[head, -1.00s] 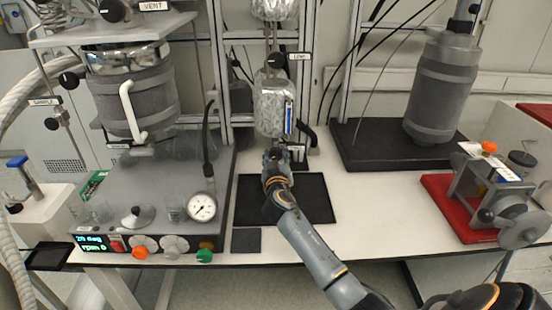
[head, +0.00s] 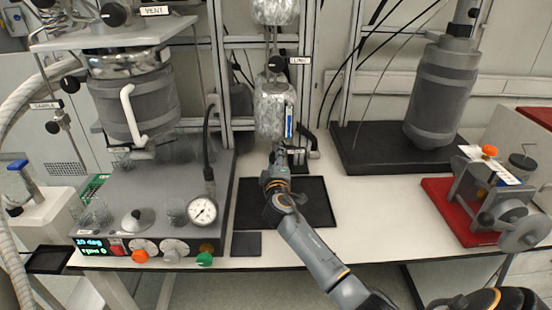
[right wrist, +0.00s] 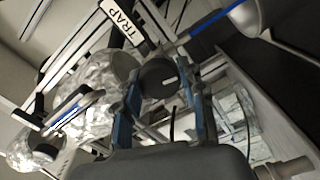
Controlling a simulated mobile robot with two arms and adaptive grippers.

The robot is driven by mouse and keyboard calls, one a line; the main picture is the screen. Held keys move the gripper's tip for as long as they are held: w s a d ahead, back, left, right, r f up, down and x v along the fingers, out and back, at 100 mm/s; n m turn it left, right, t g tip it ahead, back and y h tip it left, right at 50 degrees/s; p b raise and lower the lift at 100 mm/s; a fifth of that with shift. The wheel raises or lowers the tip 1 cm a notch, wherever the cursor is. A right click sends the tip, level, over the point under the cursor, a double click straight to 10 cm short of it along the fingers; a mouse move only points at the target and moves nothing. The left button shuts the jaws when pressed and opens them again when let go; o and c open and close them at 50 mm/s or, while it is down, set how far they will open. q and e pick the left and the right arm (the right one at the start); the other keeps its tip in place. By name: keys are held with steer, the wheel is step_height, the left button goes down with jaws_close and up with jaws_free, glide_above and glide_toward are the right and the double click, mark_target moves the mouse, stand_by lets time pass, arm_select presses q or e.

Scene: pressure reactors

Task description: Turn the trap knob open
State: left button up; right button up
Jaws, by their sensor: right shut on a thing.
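The trap knob (right wrist: 156,76) is a round black knob with a short white mark on its face. In the right wrist view it sits between the two fingers of my right gripper (right wrist: 160,82), which is shut on it. A white TRAP label (right wrist: 122,20) is just above it. In the head view my right gripper (head: 280,150) reaches up to the bottom of the foil-wrapped vessel (head: 274,108) and hides the knob. My left gripper is not in view.
A black tray (head: 318,205) lies under my right arm. The LINE knob (head: 277,63) is higher on the frame. The reactor console with a gauge (head: 202,210) stands left. A red-based device (head: 455,222) and a grey cylinder (head: 440,95) stand right.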

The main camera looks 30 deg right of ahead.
steer(key=shift+n, duration=1)
steer(key=o, duration=1.2)
steer(key=shift+c, duration=0.2)
steer(key=v, duration=1.2)
steer(key=shift+w, duration=0.1)
